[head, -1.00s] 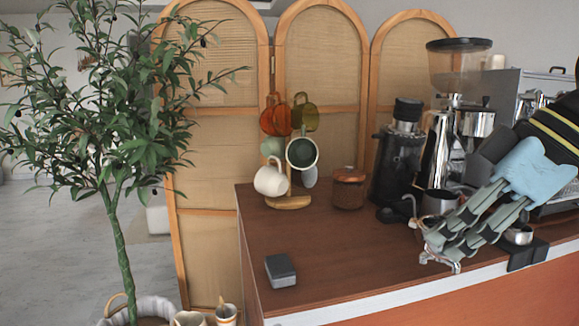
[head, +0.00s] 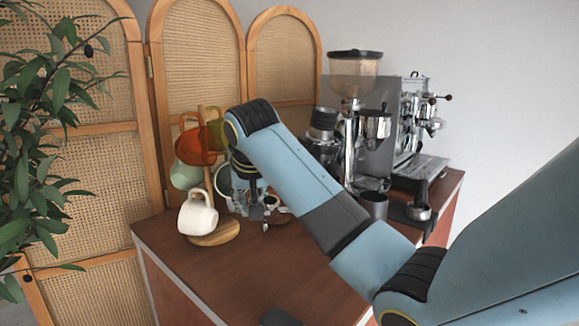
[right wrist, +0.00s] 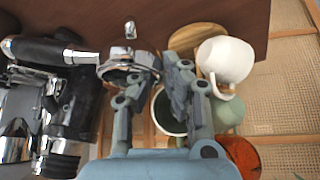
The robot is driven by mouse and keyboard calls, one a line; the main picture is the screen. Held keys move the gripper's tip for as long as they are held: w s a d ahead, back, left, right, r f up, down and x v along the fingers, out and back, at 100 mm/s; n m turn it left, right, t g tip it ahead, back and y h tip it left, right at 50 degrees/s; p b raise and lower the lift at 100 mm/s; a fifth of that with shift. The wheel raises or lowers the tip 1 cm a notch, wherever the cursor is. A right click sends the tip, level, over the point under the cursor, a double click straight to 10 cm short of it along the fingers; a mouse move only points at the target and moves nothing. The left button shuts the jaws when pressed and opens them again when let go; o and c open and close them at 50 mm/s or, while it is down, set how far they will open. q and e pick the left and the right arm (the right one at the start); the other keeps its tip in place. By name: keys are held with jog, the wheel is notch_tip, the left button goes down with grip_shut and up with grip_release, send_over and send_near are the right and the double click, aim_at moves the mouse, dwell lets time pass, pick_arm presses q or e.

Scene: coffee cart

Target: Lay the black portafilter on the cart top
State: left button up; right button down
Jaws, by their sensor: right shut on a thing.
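The black portafilter (right wrist: 42,50) shows in the right wrist view, its black handle toward the left and its chrome head at my fingers. My right gripper (right wrist: 155,92) is shut on it around the chrome head. In the head view my right gripper (head: 262,205) is beside the mug tree, over the far-left part of the brown cart top (head: 255,275). Small chrome parts show beneath the fingers, but my arm hides most of the portafilter. I cannot tell whether it touches the cart top. My left gripper is not in view.
The white mug (head: 197,214) and the wooden mug tree base (head: 216,236) are close to my right gripper. The front-left cart top is clear except for a dark block (head: 280,317).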

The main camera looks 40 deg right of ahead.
pick_arm(q)
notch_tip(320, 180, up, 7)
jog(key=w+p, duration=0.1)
jog(key=p, duration=0.5)
pick_arm(e)
jog(key=d+m+g+h, duration=0.3)
jog(key=d+m+g, duration=0.2)
jog(key=d+m, duration=0.7)
jog(key=shift+n, duration=0.7)
jog(key=shift+w+d+f+b, duration=0.1)
jog(key=shift+d+f+b, duration=0.1)
jog(key=shift+f+b, duration=1.05)
jog(key=shift+s+d+f+b, duration=0.15)
jog(key=shift+f+b, duration=0.8)
jog(key=shift+f, duration=0.55)
jog(key=shift+w+d+f+b, duration=0.15)
jog(key=shift+d+f+b, duration=0.05)
jog(key=shift+f+b, duration=1.05)
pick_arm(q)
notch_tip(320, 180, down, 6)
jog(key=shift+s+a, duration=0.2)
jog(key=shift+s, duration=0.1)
pick_arm(e)
jog(key=shift+f, duration=0.1)
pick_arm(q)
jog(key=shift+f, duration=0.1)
pick_arm(e)
jog(key=shift+f, duration=0.3)
